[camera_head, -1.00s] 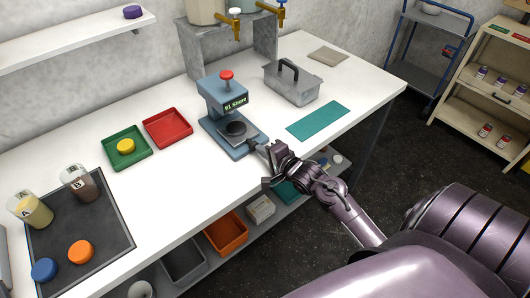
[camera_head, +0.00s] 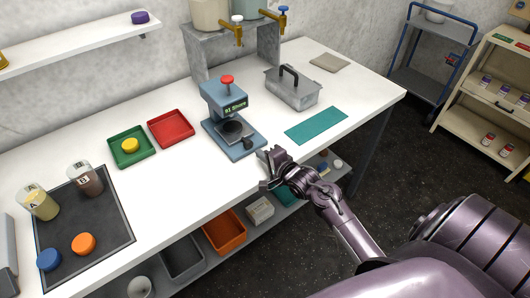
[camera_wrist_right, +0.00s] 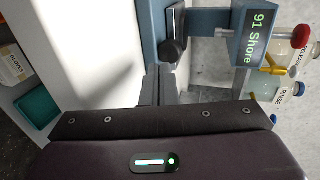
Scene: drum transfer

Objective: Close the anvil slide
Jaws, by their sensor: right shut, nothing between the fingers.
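The blue tester (camera_head: 224,98) stands on the white table, with a red knob on top and a display reading "91 Shore". In the right wrist view the dark knob (camera_wrist_right: 173,51) and display (camera_wrist_right: 258,38) show beyond my fingers. My right gripper (camera_head: 268,158) is shut and empty at the table's front edge, just in front of the base and apart from the knob. My left gripper is out of view.
A grey lidded box (camera_head: 292,92) and a teal mat (camera_head: 316,125) lie right of the tester. Red (camera_head: 188,137) and green (camera_head: 115,154) trays are to its left. A lower shelf with an orange bin (camera_head: 226,232) runs below the table's front edge.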

